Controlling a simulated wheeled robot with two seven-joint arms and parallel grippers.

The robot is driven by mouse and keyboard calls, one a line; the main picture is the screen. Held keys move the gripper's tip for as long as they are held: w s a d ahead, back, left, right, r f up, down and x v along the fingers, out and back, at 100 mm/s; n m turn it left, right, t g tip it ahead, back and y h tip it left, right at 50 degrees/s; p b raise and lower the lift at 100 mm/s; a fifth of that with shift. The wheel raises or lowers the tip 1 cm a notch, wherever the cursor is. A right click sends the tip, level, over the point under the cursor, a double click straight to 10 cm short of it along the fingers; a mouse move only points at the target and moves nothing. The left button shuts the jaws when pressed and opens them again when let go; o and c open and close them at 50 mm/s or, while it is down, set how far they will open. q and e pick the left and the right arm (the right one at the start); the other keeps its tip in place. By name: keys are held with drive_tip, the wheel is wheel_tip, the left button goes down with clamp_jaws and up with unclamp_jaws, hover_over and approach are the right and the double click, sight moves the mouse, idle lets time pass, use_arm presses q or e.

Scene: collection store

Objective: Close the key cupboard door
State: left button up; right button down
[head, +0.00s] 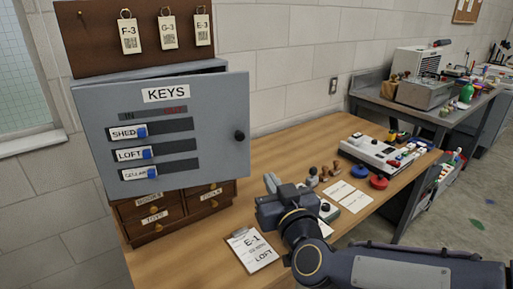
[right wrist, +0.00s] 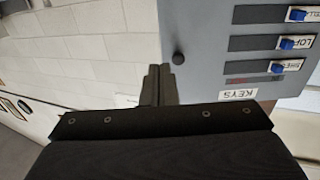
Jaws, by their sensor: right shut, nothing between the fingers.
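The grey key cupboard door (head: 215,110), lettered KEYS, stands partly open, swung out in front of the cupboard body (head: 205,67). A dark round knob (head: 239,135) is near its right edge. Sliders for SHED, LOFT and a third label have blue tabs at the IN side. My right gripper (head: 271,182) is shut and empty, below and to the right of the knob, apart from the door. In the right wrist view, the shut fingers (right wrist: 159,83) are beside the door (right wrist: 250,60) and its knob (right wrist: 178,58). My left gripper is not in view.
Wooden drawers (head: 180,212) stand under the cupboard. A clipboard (head: 252,249) lies on the wooden bench (head: 270,155) below my right gripper. Stamps, red and blue pads and a white device (head: 385,157) are farther right. Tags hang on the board (head: 100,35) above.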

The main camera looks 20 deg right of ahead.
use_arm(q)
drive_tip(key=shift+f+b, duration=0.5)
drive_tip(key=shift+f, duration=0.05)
use_arm(e)
drive_tip(key=w, duration=1.3)
drive_tip(key=shift+w+a, duration=0.2)
drive_tip(key=shift+w, duration=0.15)
